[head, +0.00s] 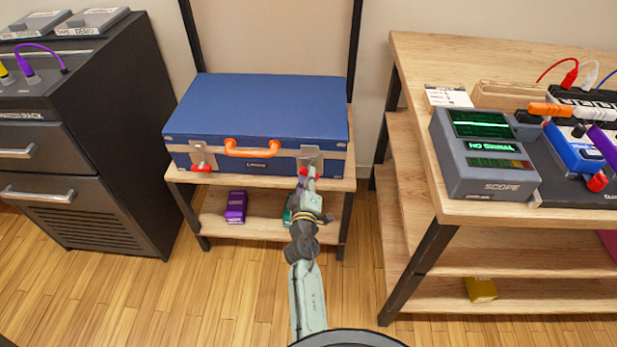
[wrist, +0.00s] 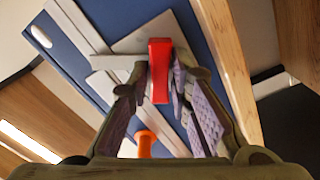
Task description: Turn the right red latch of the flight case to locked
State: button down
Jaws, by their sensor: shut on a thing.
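The blue flight case (head: 255,105) lies closed on a small wooden stand, with an orange handle (head: 252,148) on its front. Its left red latch (head: 201,167) is on the front, left of the handle. The right red latch (head: 308,172) is on the front, right of the handle, partly covered by my gripper (head: 308,181). In the wrist view the right latch (wrist: 159,70) stands between the two fingers of my gripper (wrist: 160,80), which is shut on it. The latch's metal plate (wrist: 150,35) shows behind it. The orange handle (wrist: 146,143) shows below.
A purple box (head: 236,207) and a partly hidden green object (head: 288,216) lie on the stand's lower shelf. A dark drawer rack (head: 95,140) stands left. A wooden bench (head: 440,60) with a scope (head: 484,155) stands right. Open floor lies in front.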

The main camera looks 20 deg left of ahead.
jog(key=n, duration=0.5)
jog(key=shift+n+p, duration=0.3)
jog(key=shift+n, duration=0.1)
dwell(0.4)
jog(key=c, duration=1.5)
grip_release()
jog(key=shift+o, duration=0.2)
jog(key=v, duration=0.7)
jog(key=shift+s, duration=0.25)
